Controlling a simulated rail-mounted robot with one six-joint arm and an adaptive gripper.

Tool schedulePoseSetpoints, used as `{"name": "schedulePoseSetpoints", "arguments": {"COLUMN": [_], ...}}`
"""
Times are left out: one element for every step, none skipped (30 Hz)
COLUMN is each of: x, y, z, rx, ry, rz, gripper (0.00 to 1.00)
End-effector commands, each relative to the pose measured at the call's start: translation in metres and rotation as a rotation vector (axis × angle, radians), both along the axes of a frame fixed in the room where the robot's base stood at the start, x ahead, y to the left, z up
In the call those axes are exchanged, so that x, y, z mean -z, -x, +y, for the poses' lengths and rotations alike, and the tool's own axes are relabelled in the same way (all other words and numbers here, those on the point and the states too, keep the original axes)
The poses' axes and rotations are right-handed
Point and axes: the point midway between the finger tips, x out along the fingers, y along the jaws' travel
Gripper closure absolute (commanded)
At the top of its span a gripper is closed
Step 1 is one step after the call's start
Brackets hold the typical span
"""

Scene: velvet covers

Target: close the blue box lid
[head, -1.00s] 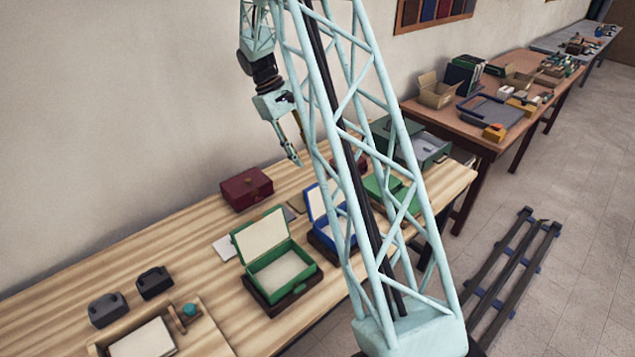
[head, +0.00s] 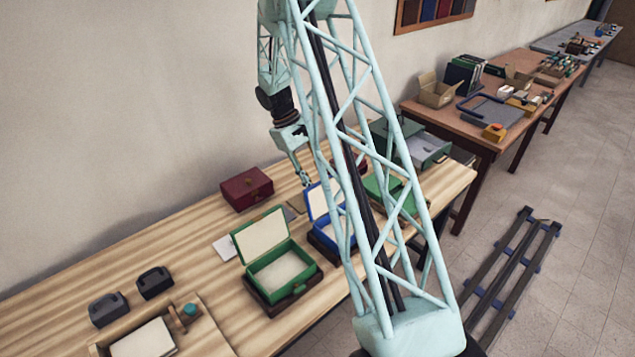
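The blue box (head: 329,238) stands on the wooden table, partly hidden behind my lattice column. Its lid (head: 318,202) is open and raised at the back, showing a cream lining. My gripper (head: 305,181) points down just behind and above the top edge of the blue lid. It looks narrow and appears to hold nothing, but it is too small to tell whether the fingers are open or shut. I cannot tell whether it touches the lid.
An open green box (head: 281,271) stands left of the blue box. A closed dark red box (head: 246,188) sits behind them. Another green box (head: 381,188) is on the right, partly behind my column. Bare table (head: 110,253) lies to the left.

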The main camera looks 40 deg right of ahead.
Motion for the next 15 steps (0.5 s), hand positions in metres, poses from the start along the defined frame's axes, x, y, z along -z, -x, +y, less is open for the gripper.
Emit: {"name": "schedulePoseSetpoints", "arguments": {"x": [0.0017, 0.0024, 0.0031, 0.0035, 0.0036, 0.0037, 0.0037, 0.0037, 0.0037, 0.0037, 0.0038, 0.0037, 0.0037, 0.0037, 0.0037], "y": [0.0010, 0.0013, 0.0016, 0.0017, 0.0018, 0.0019, 0.0019, 0.0019, 0.0019, 0.0019, 0.0018, 0.0017, 0.0017, 0.0017, 0.0017], "z": [-0.0003, -0.0003, -0.0005, -0.0005, -0.0006, -0.0006, -0.0006, -0.0006, -0.0006, -0.0006, -0.0006, -0.0006, -0.0006, -0.0006, -0.0006], "rx": [0.000, 0.000, 0.000, 0.000, 0.000, -0.001, -0.001, -0.001, -0.001, -0.001, -0.001, -0.001, -0.001, -0.001, -0.001], "ry": [0.000, 0.000, 0.000, 0.000, 0.000, 0.000, 0.000, 0.000, 0.000, 0.000, 0.000, 0.000, 0.000, 0.000, 0.000], "rz": [0.001, 0.001, 0.001, 0.001, 0.001, 0.001, 0.001, 0.001, 0.001, 0.001, 0.001, 0.001, 0.001, 0.001, 0.001], "gripper": [0.72, 0.72, 0.72, 0.72, 0.72, 0.72, 0.72, 0.72, 0.72, 0.72, 0.72, 0.72, 0.75, 0.77, 0.81]}}
